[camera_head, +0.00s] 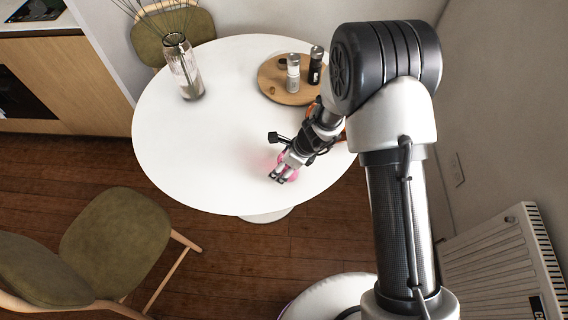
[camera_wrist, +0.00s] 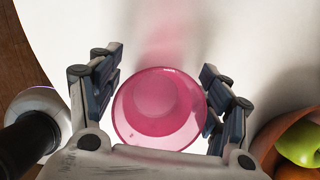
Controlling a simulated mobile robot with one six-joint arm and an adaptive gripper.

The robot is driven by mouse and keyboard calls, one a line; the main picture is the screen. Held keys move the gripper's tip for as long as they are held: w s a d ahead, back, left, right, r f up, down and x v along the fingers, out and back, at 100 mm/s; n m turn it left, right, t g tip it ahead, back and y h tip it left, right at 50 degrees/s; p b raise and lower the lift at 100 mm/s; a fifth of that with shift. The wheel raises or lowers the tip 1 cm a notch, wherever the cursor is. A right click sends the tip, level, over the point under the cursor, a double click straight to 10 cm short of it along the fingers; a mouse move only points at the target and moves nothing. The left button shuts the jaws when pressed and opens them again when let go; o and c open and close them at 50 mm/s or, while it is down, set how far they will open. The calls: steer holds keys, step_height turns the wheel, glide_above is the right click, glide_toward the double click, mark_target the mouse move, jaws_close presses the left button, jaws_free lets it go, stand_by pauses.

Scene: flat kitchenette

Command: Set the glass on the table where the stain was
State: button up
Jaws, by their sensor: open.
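A pink see-through glass (camera_wrist: 160,108) sits between the two fingers of my open gripper (camera_wrist: 160,95) in the wrist view, seen from above as a round rim with a smaller circle inside. The fingers stand on either side of it with slight gaps. In the head view my gripper (camera_head: 279,177) is low over the near right part of the white round table (camera_head: 215,130) and mostly hides the glass. A faint pink tint (camera_wrist: 168,42) lies on the table beside the glass; I cannot tell whether it is a stain or coloured light through the glass.
A wooden board (camera_head: 273,85) bears a white mill (camera_head: 293,73) and a dark mill (camera_head: 315,65). A vase with twigs (camera_head: 184,68) stands at the back left. A bowl (camera_wrist: 266,140) holding a green apple (camera_wrist: 300,142) is close to my gripper. The table's left part is clear.

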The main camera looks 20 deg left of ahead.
steer(key=shift+r, duration=0.15)
steer(key=shift+d+r+p, duration=0.1)
steer(key=shift+r+p, duration=0.25)
steer(key=p+v, duration=0.4)
steer(key=v, duration=0.7)
steer(key=shift+r+p, duration=0.15)
steer(key=shift+p, duration=0.2)
